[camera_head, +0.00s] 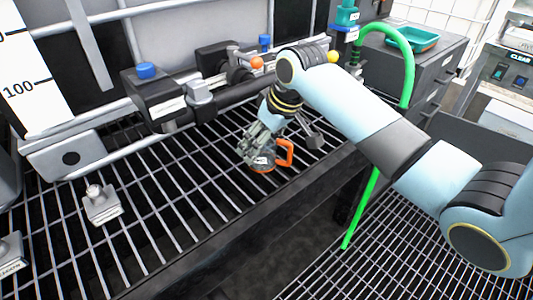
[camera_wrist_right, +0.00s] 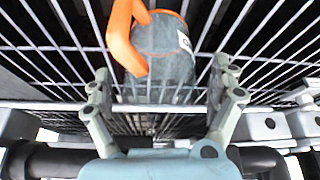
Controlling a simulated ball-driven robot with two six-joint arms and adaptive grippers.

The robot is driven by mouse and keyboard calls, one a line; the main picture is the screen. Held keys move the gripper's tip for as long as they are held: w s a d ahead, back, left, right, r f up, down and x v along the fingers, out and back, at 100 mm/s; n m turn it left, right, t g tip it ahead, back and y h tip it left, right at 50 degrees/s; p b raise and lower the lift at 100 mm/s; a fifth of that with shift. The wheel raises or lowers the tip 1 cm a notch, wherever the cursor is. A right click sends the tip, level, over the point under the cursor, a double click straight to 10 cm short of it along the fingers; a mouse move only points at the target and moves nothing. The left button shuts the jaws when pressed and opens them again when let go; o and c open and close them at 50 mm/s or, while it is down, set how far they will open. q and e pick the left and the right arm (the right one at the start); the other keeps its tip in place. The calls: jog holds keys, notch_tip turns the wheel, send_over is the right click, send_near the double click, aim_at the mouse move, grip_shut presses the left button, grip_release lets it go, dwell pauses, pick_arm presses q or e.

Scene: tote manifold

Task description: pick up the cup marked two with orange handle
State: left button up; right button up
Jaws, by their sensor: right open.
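A grey cup (camera_head: 263,162) with an orange handle (camera_head: 285,152) stands on the metal grate near its front edge. In the right wrist view the cup (camera_wrist_right: 166,55) is at the top centre, with its orange handle (camera_wrist_right: 122,38) on the left. A white label shows at its right side, but I cannot read its mark. My right gripper (camera_head: 257,148) is at the cup, partly covering it in the head view. In the right wrist view my right gripper (camera_wrist_right: 162,82) has its fingers apart, with the cup's near part between and beyond the tips. Whether they touch is unclear. My left gripper is out of view.
Black pipework with a blue-knobbed valve block (camera_head: 150,92) runs behind the cup. A small grey fitting (camera_head: 102,204) stands on the grate at left. A green hose (camera_head: 409,70) arches at right, near my right arm. Open grate lies left of the cup.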

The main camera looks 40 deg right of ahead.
jog(key=x, duration=0.3)
jog(key=shift+r, duration=0.1)
jog(key=c, duration=1.2)
